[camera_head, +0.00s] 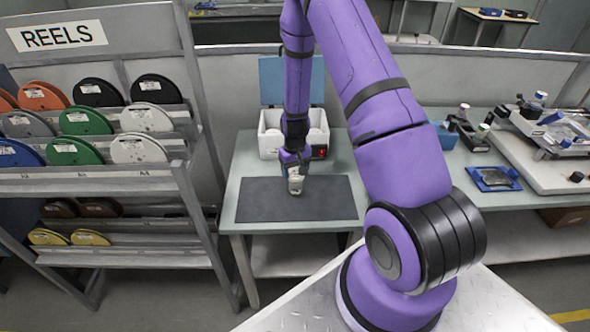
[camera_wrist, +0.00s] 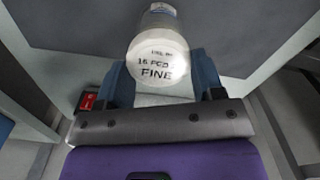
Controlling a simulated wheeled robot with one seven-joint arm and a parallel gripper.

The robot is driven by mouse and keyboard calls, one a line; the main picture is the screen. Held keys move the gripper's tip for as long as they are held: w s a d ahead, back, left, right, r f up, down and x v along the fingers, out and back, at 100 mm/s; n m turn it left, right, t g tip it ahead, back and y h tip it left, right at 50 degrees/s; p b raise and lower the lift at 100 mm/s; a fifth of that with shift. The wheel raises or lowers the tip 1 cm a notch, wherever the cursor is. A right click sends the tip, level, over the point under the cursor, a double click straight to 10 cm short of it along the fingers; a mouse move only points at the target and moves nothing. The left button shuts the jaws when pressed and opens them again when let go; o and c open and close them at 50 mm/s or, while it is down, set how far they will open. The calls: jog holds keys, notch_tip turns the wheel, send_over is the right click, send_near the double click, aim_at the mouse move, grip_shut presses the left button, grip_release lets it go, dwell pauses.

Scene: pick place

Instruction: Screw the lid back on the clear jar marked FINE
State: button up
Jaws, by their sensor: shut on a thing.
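The jar marked FINE (camera_wrist: 158,45) is a pale, glassy cylinder in the wrist view. Its round near face carries dark print ending in FINE, and a narrower pale end shows beyond it. My gripper (camera_wrist: 160,88) has its two blue fingers on either side of the jar and is shut on it. In the head view my gripper (camera_head: 294,170) points down over the dark mat, with the small pale jar (camera_head: 296,186) at its tips. I cannot tell whether the jar touches the mat. I cannot make out a separate lid in either view.
The dark mat (camera_head: 240,200) lies bare around the jar on a grey-green table (camera_head: 243,158). Close behind stands a white open box (camera_head: 268,145) with a blue raised lid. A reel rack (camera_head: 120,178) is at left; a bench with devices (camera_head: 493,178) is at right.

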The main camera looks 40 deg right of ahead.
jog(key=shift+f, duration=0.15)
jog(key=m, duration=0.4)
jog(key=shift+d, duration=0.1)
dwell(0.3)
jog(key=m, duration=0.4)
jog(key=shift+s+m, duration=0.1)
jog(key=shift+m, duration=0.2)
jog(key=m, duration=0.3)
jog(key=shift+d, duration=0.1)
